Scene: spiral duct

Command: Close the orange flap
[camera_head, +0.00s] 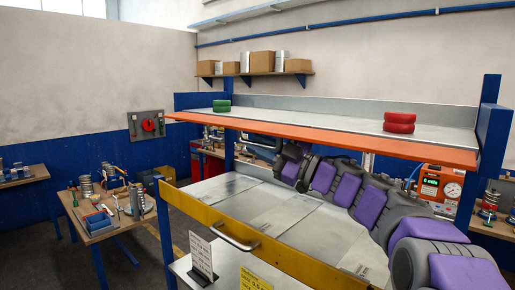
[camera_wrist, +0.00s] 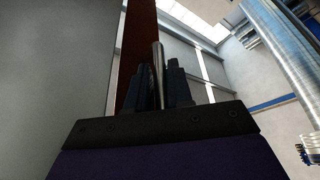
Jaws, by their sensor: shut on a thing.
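The orange flap (camera_head: 330,138) runs along the front of the upper shelf in the head view, nearly level, seen mostly edge-on. In the wrist view a dark reddish panel (camera_wrist: 137,50), likely the flap's shaded face, stands beside my gripper (camera_wrist: 163,90). The dark fingers are shut on a slim metal bar (camera_wrist: 158,62), which looks like a handle. How the bar joins the panel is hidden.
A yellow front panel (camera_head: 280,253) with a metal handle (camera_head: 236,241) lies below my arm. Green rings (camera_head: 221,106) and red rings (camera_head: 399,123) sit on the upper shelf. A blue post (camera_head: 491,130) stands at right. Free floor lies at left.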

